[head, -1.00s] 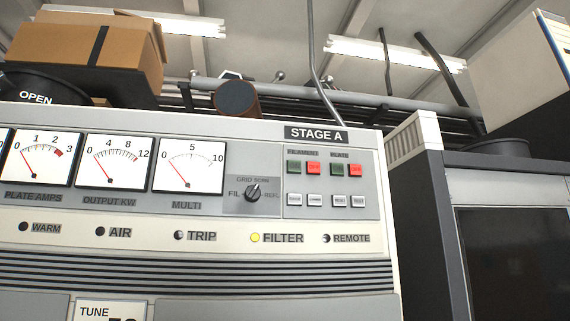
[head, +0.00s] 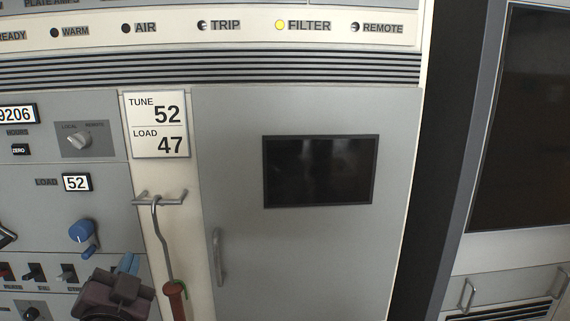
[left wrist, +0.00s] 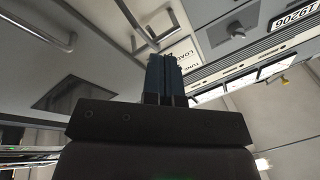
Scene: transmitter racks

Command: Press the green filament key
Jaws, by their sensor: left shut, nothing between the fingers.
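The green filament key is not visible in the head view, which shows the rack below its meters, and I cannot make it out in the left wrist view. My left gripper (head: 128,265) is at the bottom left of the head view, in front of the rack's lower controls. Its blue fingers are shut with nothing between them. They also show in the left wrist view (left wrist: 164,78), pointing up along the tilted rack front. My right gripper is in neither view.
The lamp row has a lit yellow FILTER lamp (head: 280,25). A hooked rod with a red handle (head: 175,298) hangs from a bracket (head: 160,198) just right of my left gripper. A grey door (head: 310,250) has a dark window (head: 318,171). A blue knob (head: 81,231) sits at left.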

